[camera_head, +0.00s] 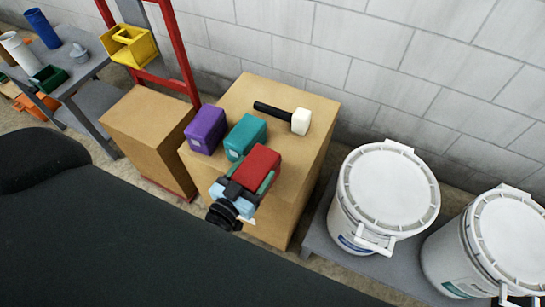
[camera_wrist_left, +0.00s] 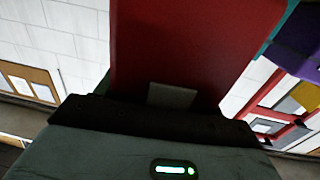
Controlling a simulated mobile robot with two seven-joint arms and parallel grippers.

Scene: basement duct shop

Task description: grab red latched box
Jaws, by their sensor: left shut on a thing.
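The red latched box (camera_head: 257,165) is at the near side of the cardboard carton's top in the head view. I cannot tell whether the box touches the carton. My right gripper is not in view.
A teal box (camera_head: 246,135) is just behind the red one, with a purple box (camera_head: 205,130) to its left. A white-headed mallet (camera_head: 299,121) lies behind on the carton (camera_head: 318,150). White buckets (camera_head: 390,188) stand right; a smaller carton (camera_head: 150,140) stands left.

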